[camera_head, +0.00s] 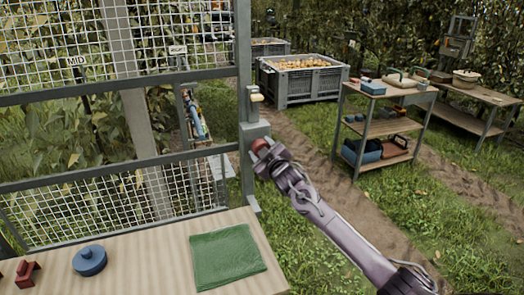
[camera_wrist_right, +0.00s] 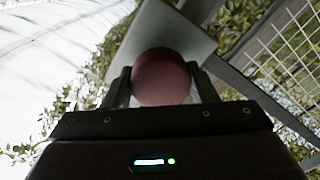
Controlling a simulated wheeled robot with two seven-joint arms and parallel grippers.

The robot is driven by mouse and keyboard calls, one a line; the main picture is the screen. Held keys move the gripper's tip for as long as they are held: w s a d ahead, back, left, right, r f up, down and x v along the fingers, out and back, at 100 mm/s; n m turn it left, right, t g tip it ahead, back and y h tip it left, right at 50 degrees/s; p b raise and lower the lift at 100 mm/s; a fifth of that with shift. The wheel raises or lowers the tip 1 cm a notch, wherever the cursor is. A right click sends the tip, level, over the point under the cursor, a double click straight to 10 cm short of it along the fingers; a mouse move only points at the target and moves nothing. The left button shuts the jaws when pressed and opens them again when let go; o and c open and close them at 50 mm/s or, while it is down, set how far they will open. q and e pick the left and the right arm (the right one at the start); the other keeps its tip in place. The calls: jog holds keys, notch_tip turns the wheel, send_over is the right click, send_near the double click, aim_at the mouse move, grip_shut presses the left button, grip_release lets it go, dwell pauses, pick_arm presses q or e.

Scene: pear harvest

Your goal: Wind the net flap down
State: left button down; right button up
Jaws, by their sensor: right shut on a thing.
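The net (camera_head: 50,40) hangs in the upper part of a grey frame at the left, with a dark bar (camera_head: 120,88) along its lower edge. A second net panel (camera_head: 90,205) fills the bottom of the frame. An open gap without mesh lies between them. A "MID" sign (camera_head: 77,61) shows on the upper net. A grey winder post (camera_head: 252,130) stands at the frame's right side, bearing a round red knob (camera_head: 259,144). My right gripper (camera_head: 264,149) is shut on this knob, which sits between both fingers in the right wrist view (camera_wrist_right: 162,78). My left gripper is out of view.
A wooden table (camera_head: 150,250) in front holds a green cloth (camera_head: 226,255), a blue round lidded thing (camera_head: 89,260) and red pieces (camera_head: 27,273). A grey crate of fruit (camera_head: 285,85) and a shelved cart (camera_head: 372,127) stand behind.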

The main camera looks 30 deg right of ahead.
jog(key=shift+a+f+n, duration=0.1)
jog(key=shift+n, duration=0.4)
jog(key=o, duration=1)
jog(key=shift+c, duration=0.2)
jog(key=s+a+b, duration=0.1)
jog(key=s+b, duration=0.1)
jog(key=s, duration=0.5)
jog(key=shift+s+a+r, duration=0.25)
jog(key=shift+s, duration=0.1)
